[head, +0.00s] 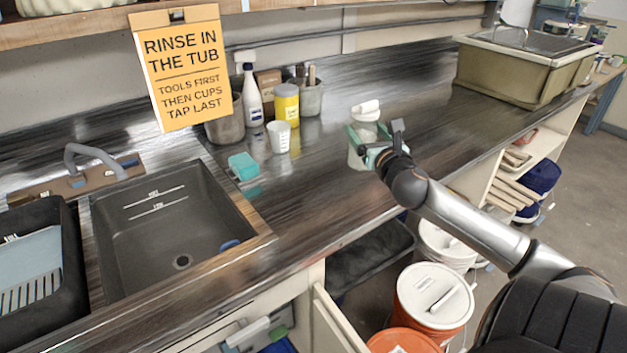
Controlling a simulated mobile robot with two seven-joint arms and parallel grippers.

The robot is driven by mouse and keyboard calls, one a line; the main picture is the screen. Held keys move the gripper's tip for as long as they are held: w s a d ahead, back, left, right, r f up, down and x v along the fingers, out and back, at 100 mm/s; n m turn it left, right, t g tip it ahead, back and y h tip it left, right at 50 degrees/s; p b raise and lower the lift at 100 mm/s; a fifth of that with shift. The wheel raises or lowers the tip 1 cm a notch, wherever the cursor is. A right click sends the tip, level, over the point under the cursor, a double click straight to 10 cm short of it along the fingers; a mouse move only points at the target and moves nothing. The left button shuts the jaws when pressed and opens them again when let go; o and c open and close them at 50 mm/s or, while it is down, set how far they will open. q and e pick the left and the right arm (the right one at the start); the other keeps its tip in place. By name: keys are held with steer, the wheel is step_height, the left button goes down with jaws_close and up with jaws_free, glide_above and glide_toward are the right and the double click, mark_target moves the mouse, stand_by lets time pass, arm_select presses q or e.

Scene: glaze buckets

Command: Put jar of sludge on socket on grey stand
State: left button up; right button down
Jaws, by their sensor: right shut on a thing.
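My right gripper (376,150) reaches in from the right over the counter. It is shut on a pale, see-through jar (356,158) with a white lid (366,108). The jar looks upright; the fingers hide part of its body, and I cannot tell whether its base touches the counter. I cannot read a label on it or make out its contents. I cannot make out a grey stand with a socket in this view. My left gripper is not in view.
A dark sink (160,222) lies at the left. A teal sponge (243,167), a white measuring cup (279,136), a yellow-labelled jar (286,104) and a spray bottle (251,92) stand behind. A beige tub (520,72) is at the back right. Lidded buckets (433,297) stand below the counter.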

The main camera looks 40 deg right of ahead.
steer(key=w+a+f+b, duration=0.2)
steer(key=w+a+f, duration=0.5)
steer(key=f, duration=0.5)
steer(key=shift+w, duration=1.3)
jaws_free()
steer(key=shift+f, duration=0.1)
steer(key=v, duration=1.2)
steer(key=shift+s+a, duration=0.1)
